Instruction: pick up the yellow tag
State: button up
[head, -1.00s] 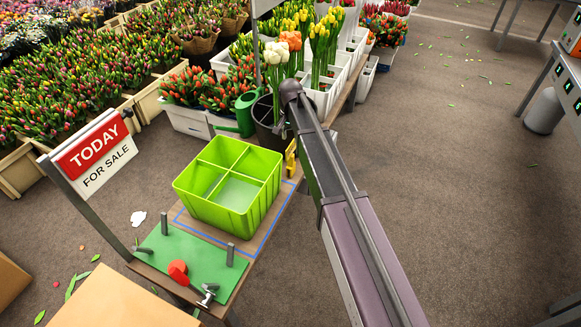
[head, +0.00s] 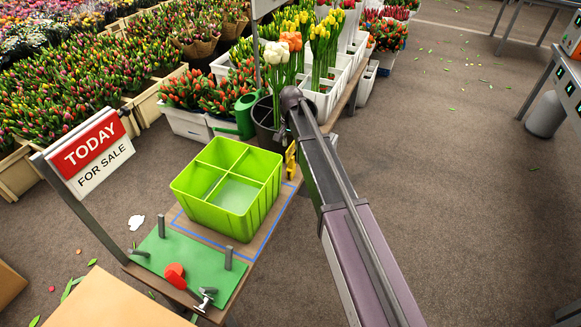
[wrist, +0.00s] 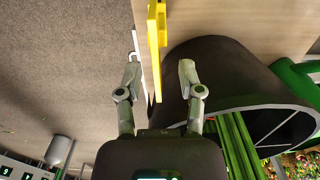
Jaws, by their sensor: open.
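The yellow tag (head: 291,160) stands at the table's right edge, between the green crate and the dark bucket, partly hidden by my arm in the head view. In the wrist view the yellow tag (wrist: 154,45) is seen nearly edge-on, running down between the fingers. My gripper (wrist: 159,68) is open, one finger on each side of the tag, with a gap visible on both sides. In the head view my gripper is hidden behind my arm.
A dark bucket (wrist: 223,72) with green stems is close to the right finger. A green four-compartment crate (head: 215,205) stands on the table. A green watering can (head: 243,115) is behind.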

aim_at(291, 156)
jog(key=shift+s+d+f+b, duration=0.1)
jog(key=shift+f+b, duration=1.6)
jog(key=shift+f, duration=0.3)
grip_shut()
